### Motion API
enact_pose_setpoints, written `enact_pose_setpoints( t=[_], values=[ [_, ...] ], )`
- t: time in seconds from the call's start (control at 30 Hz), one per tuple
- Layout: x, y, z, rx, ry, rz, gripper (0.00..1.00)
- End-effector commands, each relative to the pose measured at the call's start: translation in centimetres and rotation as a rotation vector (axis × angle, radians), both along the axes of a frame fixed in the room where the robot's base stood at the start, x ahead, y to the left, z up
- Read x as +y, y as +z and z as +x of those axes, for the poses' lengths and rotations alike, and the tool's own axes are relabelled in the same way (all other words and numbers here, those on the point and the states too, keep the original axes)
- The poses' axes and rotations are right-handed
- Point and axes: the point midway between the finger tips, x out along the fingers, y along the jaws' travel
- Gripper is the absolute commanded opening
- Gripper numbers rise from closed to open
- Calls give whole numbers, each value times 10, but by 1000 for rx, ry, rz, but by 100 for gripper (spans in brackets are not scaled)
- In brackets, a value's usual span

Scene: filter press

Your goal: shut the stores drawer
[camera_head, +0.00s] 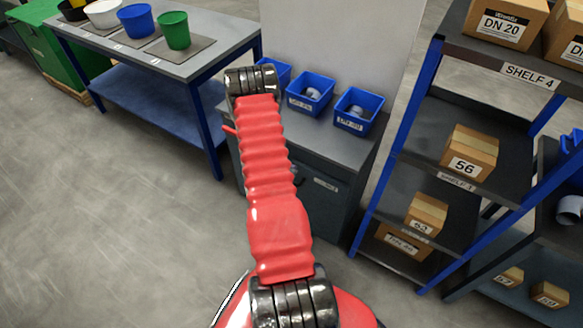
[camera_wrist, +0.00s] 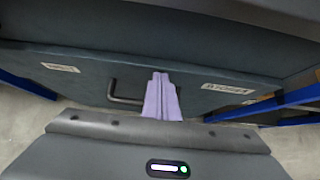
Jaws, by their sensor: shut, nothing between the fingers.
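The stores drawer's dark grey front (camera_wrist: 190,88) spans the wrist view, with a dark bar handle (camera_wrist: 124,93) and a small white label at each side. The lettering is too blurred to read surely. My gripper (camera_wrist: 161,78) shows as two pale purple fingers pressed together, empty, pointing at the drawer front just right of the handle. I cannot tell whether they touch it. In the head view the grey cabinet (camera_head: 338,205) stands behind my red arm, which hides part of its front and my fingers. How far the drawer stands out is not clear.
Blue bins (camera_head: 310,91) stand on the cabinet's top. A blue-framed shelf rack (camera_head: 412,105) with cardboard boxes is close on the right. A workbench (camera_head: 190,62) with coloured tubs stands on the left. The floor (camera_head: 120,220) at the front left is clear.

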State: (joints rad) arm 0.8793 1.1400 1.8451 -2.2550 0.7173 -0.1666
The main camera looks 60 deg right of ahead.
Motion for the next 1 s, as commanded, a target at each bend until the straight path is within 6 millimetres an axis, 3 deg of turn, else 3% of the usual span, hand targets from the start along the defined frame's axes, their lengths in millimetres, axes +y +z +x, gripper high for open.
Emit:
enact_pose_setpoints(
  t=[0.17, 0.6, 1.0],
  values=[
    [31, -1, 3, 3, 5, 6, 0],
    [82, 46, 7, 1, 4, 4, 0],
    [105, 68, 8, 1, 3, 5, 0]
  ],
)
